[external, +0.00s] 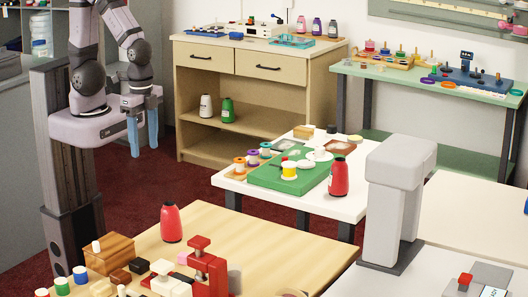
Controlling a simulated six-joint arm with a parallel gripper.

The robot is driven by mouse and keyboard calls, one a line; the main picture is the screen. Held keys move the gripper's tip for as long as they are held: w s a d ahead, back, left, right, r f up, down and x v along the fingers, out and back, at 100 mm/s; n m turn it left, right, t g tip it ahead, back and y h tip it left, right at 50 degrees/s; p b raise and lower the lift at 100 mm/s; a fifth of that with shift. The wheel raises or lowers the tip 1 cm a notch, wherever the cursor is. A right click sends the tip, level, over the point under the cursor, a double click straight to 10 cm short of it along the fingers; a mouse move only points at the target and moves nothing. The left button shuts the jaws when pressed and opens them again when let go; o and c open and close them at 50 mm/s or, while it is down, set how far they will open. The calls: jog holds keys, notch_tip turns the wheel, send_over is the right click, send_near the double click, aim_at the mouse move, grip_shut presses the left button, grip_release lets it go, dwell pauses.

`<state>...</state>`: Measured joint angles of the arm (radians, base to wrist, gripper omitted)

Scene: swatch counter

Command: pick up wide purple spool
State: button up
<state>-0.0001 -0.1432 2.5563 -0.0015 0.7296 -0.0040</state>
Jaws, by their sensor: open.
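A small spool with a purple band (252,157) stands in a short row at the left side of the white table, between an orange spool (239,163) and a teal-blue one (265,149). It is small in the picture, so I cannot judge its width well. My gripper (142,139) hangs at the upper left with its blue fingers pointing down, open and empty. In the picture it is well to the left of the spools and apart from them.
Beside the spools lies a green board (262,180) with yellow and white items on it. A red bottle (338,176) stands at its right. A wooden table (290,235) in front carries another red bottle (171,222), blocks and a red clamp-like tool. A grey machine (398,185) stands at right.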

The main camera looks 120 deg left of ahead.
notch_tip(320, 180, up, 5)
jog(key=w+a+f+n+t+h+b, duration=0.25)
jog(key=w+a+n+b, duration=0.35)
jog(key=n, duration=0.4)
jog(key=w+a+f+n+t+h+b, duration=0.2)
jog(key=w+a+n+t+b, duration=0.15)
jog(key=a+n, duration=0.55)
jog(key=s+a+r+n+t+y+b, duration=0.1)
jog(key=s+a+n+t+y+b, duration=0.25)
jog(key=a+n, duration=0.8)
jog(key=s+a+r+n+t+y+b, duration=0.3)
jog(key=a+n, duration=0.5)
jog(key=a, duration=0.6)
send_near(248, 152)
jog(key=shift+m+t, duration=0.35)
jog(key=w+a+f, duration=0.2)
jog(key=w+f, duration=0.1)
jog(key=shift+f, duration=0.35)
jog(key=shift+p+x, duration=0.35)
jog(key=shift+x, duration=0.8)
jog(key=shift+w+r+p, duration=0.1)
jog(key=shift+w+p, duration=0.2)
jog(key=shift+w, duration=0.2)
jog(key=x, duration=0.1)
jog(key=p+x, duration=0.1)
jog(key=x, duration=0.1)
jog(key=shift+w+d+r, duration=0.15)
jog(key=shift+w+f, duration=0.25)
jog(key=shift+w, duration=0.25)
